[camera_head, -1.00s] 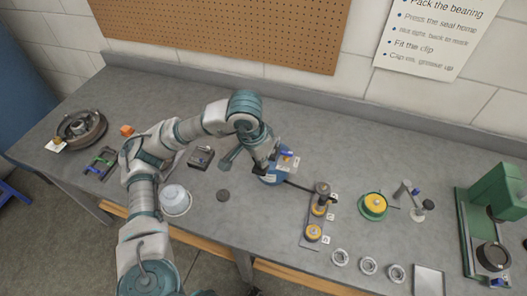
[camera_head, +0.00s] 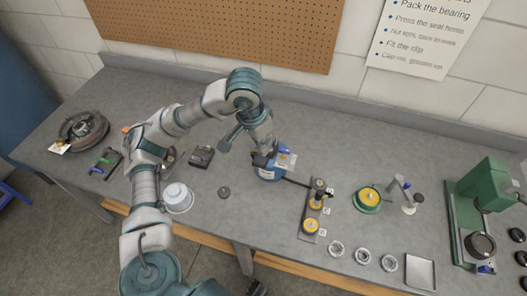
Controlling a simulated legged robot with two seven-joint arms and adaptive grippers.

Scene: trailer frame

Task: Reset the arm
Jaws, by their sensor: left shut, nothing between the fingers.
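My left arm comes in from the lower left and arches over the grey workbench (camera_head: 330,140). My left gripper (camera_head: 264,160) is at the end of it, pointing down at a blue round container (camera_head: 268,174) with a white label. The gripper is shut with nothing between its fingers. It overlaps the container's top in the picture, and I cannot tell whether they touch. My right gripper is not in view.
A wheel hub (camera_head: 83,130) sits far left. A white bowl (camera_head: 178,198) and a dark disc (camera_head: 224,192) lie near my arm. A stand with yellow rings (camera_head: 311,224), a green-based yellow piece (camera_head: 368,198), several small rings (camera_head: 362,256), a tray (camera_head: 420,272) and a green press (camera_head: 480,205) are right.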

